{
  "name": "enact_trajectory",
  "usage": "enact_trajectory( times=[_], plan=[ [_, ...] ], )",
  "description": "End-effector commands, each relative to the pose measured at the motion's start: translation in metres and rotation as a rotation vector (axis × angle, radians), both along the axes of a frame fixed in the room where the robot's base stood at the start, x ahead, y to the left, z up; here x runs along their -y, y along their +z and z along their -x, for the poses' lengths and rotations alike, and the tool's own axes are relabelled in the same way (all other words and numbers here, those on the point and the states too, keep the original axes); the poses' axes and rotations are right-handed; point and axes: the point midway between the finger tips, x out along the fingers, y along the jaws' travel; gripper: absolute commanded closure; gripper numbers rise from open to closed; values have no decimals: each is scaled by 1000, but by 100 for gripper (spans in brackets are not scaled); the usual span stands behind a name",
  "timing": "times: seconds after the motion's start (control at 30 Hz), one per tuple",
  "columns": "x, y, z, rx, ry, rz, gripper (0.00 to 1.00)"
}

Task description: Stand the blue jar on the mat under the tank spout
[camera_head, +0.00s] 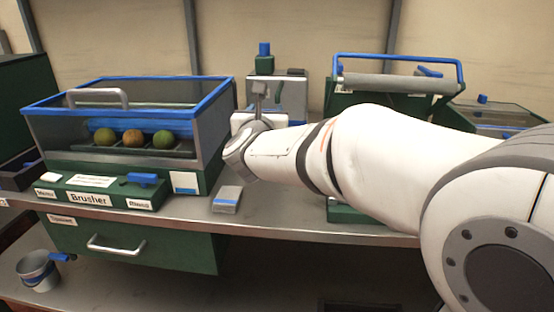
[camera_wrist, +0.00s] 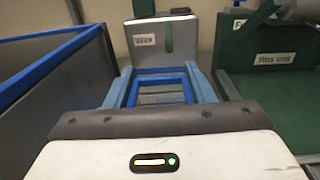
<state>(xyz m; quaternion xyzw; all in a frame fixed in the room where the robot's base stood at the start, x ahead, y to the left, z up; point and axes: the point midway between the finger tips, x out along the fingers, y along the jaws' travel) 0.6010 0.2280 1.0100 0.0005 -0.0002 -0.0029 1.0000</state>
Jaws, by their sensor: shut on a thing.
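In the wrist view a blue square-rimmed vessel (camera_wrist: 160,71), which I take to be the blue jar, sits between the two fingers of my gripper (camera_wrist: 160,80). The gripper is shut on it. Grey slats show inside its rim. The grey tank (camera_wrist: 185,43) with a white label and a green strip stands straight ahead, just beyond the jar. My arm hides most of the gripper there. I cannot make out the mat or whether the jar touches it.
A glass-sided brusher (camera_head: 210,125) with several fruits stands left of the tank. A green machine with a blue bar (camera_head: 397,56) stands to the right. A small grey block (camera_head: 228,196) lies on the counter (camera_head: 300,222). A metal pail (camera_head: 37,270) is on the lower shelf.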

Motion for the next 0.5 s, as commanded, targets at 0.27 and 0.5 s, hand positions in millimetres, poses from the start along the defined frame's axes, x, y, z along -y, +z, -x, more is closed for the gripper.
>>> enact_trajectory(
  times=[0.27,0.5],
  plan=[
    [11,-47,-10,2,-36,-3,84],
    [13,-47,-72,2,-36,-2,84]
  ],
)
